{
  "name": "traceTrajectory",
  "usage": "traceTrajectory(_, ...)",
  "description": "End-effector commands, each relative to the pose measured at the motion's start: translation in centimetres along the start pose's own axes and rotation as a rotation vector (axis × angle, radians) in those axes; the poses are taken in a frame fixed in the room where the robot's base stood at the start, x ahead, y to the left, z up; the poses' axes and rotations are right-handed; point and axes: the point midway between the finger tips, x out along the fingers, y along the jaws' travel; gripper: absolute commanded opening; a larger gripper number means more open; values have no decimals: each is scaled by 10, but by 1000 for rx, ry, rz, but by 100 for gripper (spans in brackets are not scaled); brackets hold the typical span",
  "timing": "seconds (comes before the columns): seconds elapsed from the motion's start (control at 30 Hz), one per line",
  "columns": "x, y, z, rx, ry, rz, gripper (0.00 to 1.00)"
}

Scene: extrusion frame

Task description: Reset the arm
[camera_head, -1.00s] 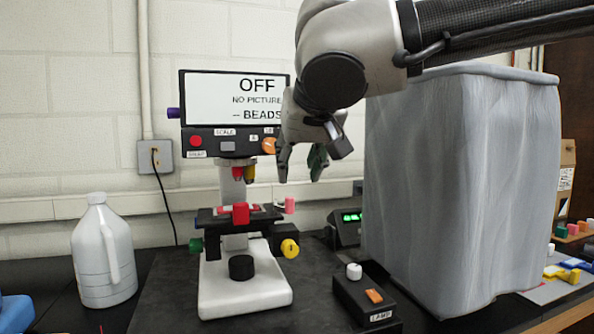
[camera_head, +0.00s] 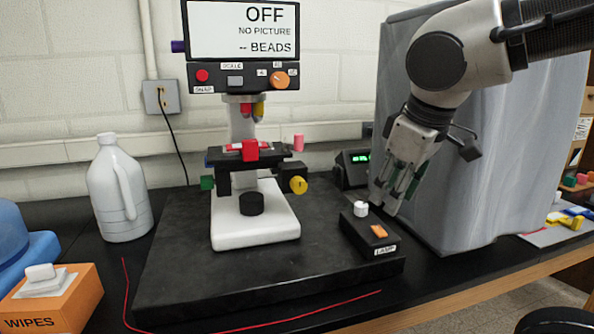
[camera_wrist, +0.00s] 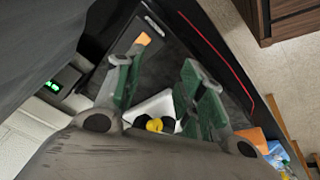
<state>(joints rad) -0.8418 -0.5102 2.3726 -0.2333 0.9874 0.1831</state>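My gripper (camera_head: 391,205) hangs pointing down at the right, just behind and right of the black lamp box (camera_head: 369,238) with its white knob and orange switch. In the wrist view my gripper's green-padded fingers (camera_wrist: 160,92) stand apart with nothing between them. The microscope (camera_head: 255,225), with a screen reading OFF, NO PICTURE, stands left of my gripper. Its white base and yellow knob (camera_wrist: 155,124) show beyond the fingers in the wrist view.
A large grey covered block (camera_head: 490,150) stands right beside and behind my arm. A white jug (camera_head: 120,190) and an orange wipes box (camera_head: 52,300) are at the left. A small device with a green display (camera_head: 352,168) sits behind the lamp box. The mat's front is clear.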

Motion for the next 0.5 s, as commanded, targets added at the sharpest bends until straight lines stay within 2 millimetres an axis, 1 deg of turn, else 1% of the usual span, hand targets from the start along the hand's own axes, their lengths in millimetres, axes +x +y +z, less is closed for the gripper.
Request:
traceTrajectory(0.03,4,13,21,46,-14,-9,39)
traceTrajectory(0.07,8,19,34,72,-21,-16,39)
traceTrajectory(0.1,11,27,51,115,-28,-25,39)
traceTrajectory(0.17,15,38,77,195,-34,-34,39)
traceTrajectory(0.2,16,45,94,258,-35,-35,39)
traceTrajectory(0.3,17,58,131,434,-30,-21,39)
traceTrajectory(0.4,13,72,159,575,-21,18,39)
traceTrajectory(0.5,5,84,177,668,-9,61,39)
